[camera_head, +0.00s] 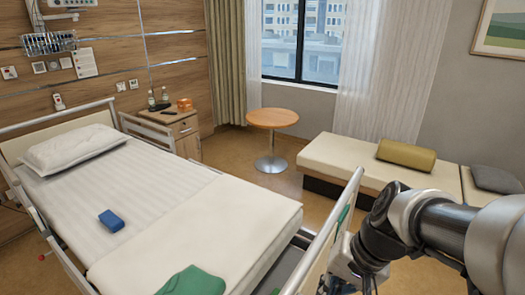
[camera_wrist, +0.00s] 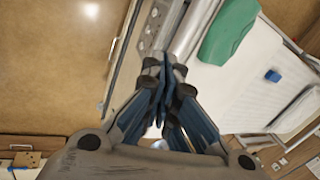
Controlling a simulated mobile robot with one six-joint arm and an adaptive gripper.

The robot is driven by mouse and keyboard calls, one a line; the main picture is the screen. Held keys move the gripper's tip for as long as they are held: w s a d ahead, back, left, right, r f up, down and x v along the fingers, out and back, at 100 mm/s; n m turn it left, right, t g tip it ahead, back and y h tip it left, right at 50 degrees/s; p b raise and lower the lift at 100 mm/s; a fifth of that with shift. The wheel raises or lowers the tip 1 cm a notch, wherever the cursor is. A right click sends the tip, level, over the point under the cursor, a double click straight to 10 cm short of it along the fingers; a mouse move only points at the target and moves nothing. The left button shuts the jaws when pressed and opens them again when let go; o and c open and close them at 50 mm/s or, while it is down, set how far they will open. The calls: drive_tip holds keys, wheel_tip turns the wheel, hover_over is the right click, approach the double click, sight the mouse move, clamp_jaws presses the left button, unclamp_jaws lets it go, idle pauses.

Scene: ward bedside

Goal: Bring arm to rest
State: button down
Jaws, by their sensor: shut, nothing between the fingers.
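My gripper (camera_wrist: 165,68) is shut and empty in the wrist view, its dark fingertips meeting over the bed's side rail. In the head view my arm comes in from the right, with the wrist low beside the rail near the bed's foot; the fingers are mostly out of that frame. The bed (camera_head: 130,200) has white sheets. A blue box-like item (camera_head: 111,221) lies on it and also shows in the wrist view (camera_wrist: 272,75). A green cloth (camera_head: 192,281) lies near the front edge; it also shows in the wrist view (camera_wrist: 228,30).
The raised side rail (camera_head: 330,235) stands between the bed and my arm. A couch (camera_head: 350,165) with a yellow-green bolster (camera_head: 406,155) is behind the arm. A round table (camera_head: 272,119) and a bedside cabinet (camera_head: 183,135) stand further back. Floor is clear around the round table.

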drive_tip(key=s+r+n+t+h, duration=0.1)
drive_tip(key=s+r+n, duration=0.1)
drive_tip(key=s, duration=0.4)
drive_tip(key=s+d+r+n+t+h, duration=0.1)
drive_tip(key=s+r+n+h, duration=0.1)
drive_tip(key=s, duration=0.3)
drive_tip(key=shift+s+d+r+n+t, duration=0.3)
drive_tip(key=shift+s+r, duration=0.05)
drive_tip(key=shift+r, duration=0.2)
